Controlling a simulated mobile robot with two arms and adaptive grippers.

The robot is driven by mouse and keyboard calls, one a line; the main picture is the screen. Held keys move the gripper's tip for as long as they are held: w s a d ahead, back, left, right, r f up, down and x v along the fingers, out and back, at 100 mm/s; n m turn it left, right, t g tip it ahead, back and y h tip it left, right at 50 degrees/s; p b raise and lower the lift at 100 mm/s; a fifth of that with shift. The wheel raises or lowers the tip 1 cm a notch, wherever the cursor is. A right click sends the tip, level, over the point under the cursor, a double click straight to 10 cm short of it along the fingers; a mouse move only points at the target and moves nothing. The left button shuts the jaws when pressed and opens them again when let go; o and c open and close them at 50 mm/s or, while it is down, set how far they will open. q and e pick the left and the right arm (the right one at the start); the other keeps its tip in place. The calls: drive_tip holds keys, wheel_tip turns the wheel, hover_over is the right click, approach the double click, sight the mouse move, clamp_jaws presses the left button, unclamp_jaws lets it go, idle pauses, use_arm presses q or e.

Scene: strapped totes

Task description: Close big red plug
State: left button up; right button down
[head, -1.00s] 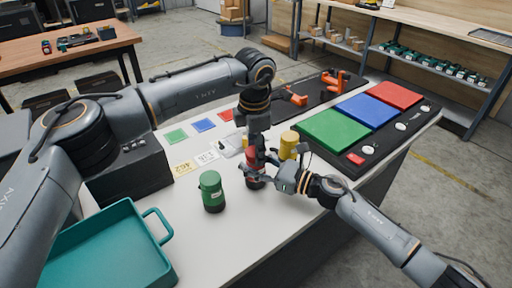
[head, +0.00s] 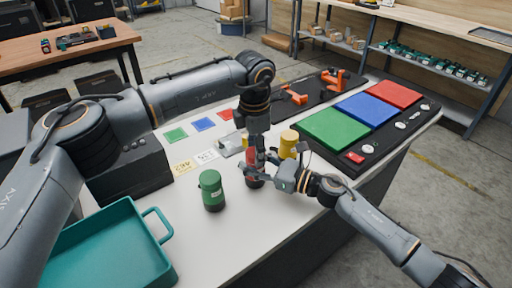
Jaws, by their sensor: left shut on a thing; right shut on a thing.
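The big red plug (head: 251,168) stands upright near the middle of the white table, a red body above a dark lower part. My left gripper (head: 257,154) comes down from above and is shut on its upper part. My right gripper (head: 262,172) reaches in from the right and is shut on it lower down. The two grippers hide much of the plug, so whether its two parts are fully joined cannot be told.
A green plug (head: 211,190) stands just left of the red one, and a yellow plug (head: 289,144) behind right. A teal tray (head: 108,240) lies front left. Green, blue and red pads (head: 334,129) lie at right. Orange tools (head: 334,78) lie at the back.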

use_arm(q)
drive_tip(key=shift+f, duration=0.2)
drive_tip(key=m, duration=0.6)
drive_tip(key=shift+a+m+h, duration=0.1)
drive_tip(key=shift+m+h, duration=0.2)
drive_tip(key=shift+m, duration=0.1)
drive_tip(key=m+g, duration=0.1)
drive_tip(key=m, duration=1.2)
drive_tip(key=shift+g, duration=0.3)
drive_tip(key=m, duration=0.6)
drive_tip(key=shift+g, duration=0.3)
